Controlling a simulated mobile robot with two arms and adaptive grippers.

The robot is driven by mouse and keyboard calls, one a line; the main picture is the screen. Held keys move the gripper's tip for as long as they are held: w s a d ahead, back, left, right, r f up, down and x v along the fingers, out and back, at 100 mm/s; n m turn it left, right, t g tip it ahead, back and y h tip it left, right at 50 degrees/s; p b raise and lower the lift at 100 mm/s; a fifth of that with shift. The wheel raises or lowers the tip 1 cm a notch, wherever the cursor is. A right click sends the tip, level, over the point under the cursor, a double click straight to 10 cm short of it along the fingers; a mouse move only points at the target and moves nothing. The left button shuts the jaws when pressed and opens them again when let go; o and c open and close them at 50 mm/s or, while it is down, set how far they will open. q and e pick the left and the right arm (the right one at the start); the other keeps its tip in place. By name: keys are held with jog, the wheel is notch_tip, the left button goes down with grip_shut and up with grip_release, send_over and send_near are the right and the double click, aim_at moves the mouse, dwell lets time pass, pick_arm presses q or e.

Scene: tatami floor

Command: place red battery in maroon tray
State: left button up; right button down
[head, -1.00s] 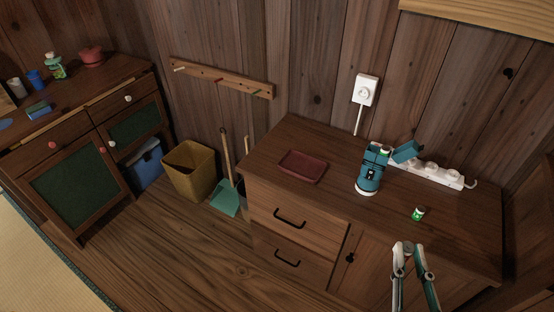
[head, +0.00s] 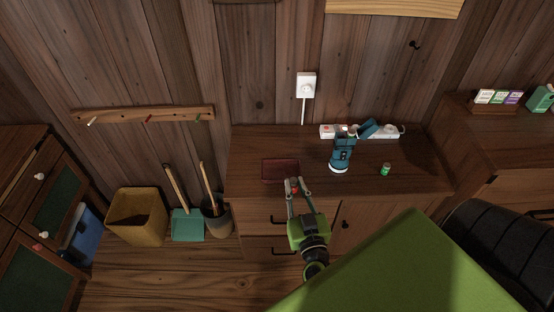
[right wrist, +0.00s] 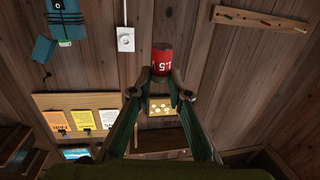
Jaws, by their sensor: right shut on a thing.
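The maroon tray (head: 268,170) lies on top of the wooden cabinet, toward its left end. My right gripper (head: 294,186) is at the tray's front right corner in the head view. It is shut on the red battery (head: 295,189), which shows as a small red spot there. In the right wrist view the red battery (right wrist: 162,60) stands out from between the fingertips (right wrist: 161,76). How high it is above the cabinet top is hard to tell. My left gripper is not in view.
A teal device (head: 340,158) with an open lid stands right of the tray. A small green battery (head: 385,170) stands farther right. The cabinet top between tray and device is clear.

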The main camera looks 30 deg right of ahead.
pick_arm(q)
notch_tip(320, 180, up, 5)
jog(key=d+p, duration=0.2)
jog(key=p, duration=0.1)
pick_arm(e)
jog(key=w+d+r+m+h, duration=0.1)
jog(key=w+d+m+h, duration=0.1)
jog(key=d, duration=0.4)
jog(key=b, duration=1.3)
send_over(281, 177)
jog(key=s, duration=0.2)
jog(key=shift+g, duration=0.4)
notch_tip(281, 177, down, 9)
jog(key=shift+w, duration=0.15)
jog(key=shift+w+f+b, duration=0.3)
jog(key=shift+w+b, duration=0.15)
jog(key=shift+b, duration=0.2)
jog(key=f+b, duration=0.2)
jog(key=b, duration=0.1)
jog(key=f+b, duration=0.2)
jog(key=shift+w, duration=0.35)
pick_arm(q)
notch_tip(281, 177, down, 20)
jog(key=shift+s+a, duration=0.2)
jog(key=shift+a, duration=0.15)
pick_arm(e)
jog(key=shift+r, duration=0.15)
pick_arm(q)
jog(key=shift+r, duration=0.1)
